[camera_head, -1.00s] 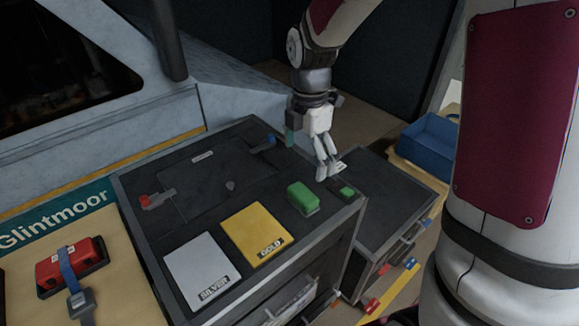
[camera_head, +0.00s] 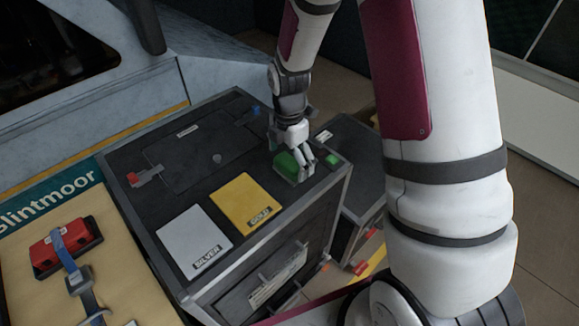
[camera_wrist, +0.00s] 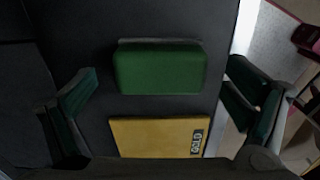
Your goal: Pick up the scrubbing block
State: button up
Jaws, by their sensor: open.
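A green block (camera_head: 286,165), which looks like the scrubbing block, lies on the dark cabinet top near its right edge. In the wrist view the green block (camera_wrist: 160,68) is whole in sight, with its long side running left to right. My gripper (camera_head: 300,162) is at the block in the head view and partly covers it. In the wrist view my gripper (camera_wrist: 162,80) is open, one finger to the left and one to the right of the block, with gaps on both sides. The gripper holds nothing.
A yellow GOLD card (camera_head: 245,202) and a grey SILVER card (camera_head: 194,243) lie left of the block. A red block with a blue strap (camera_head: 66,247) lies on the tan surface at left.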

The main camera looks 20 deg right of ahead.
jog(key=shift+f, duration=1.05)
jog(key=c, duration=1.3)
jog(key=shift+r, duration=0.1)
jog(key=shift+r, duration=0.85)
jog(key=shift+s+d+r, duration=0.15)
jog(key=shift+s+r, duration=0.05)
jog(key=shift+r, duration=0.25)
jog(key=shift+s+d+r, duration=0.1)
jog(key=shift+s+r, duration=0.05)
jog(key=shift+r, duration=0.3)
jog(key=s+d, duration=0.2)
jog(key=s, duration=0.2)
jog(key=s+d+r, duration=0.1)
jog(key=s+d, duration=0.1)
jog(key=s, duration=0.3)
jog(key=s+d, duration=0.2)
jog(key=s, duration=0.2)
jog(key=shift+s+d+r, duration=0.15)
jog(key=shift+s, duration=0.25)
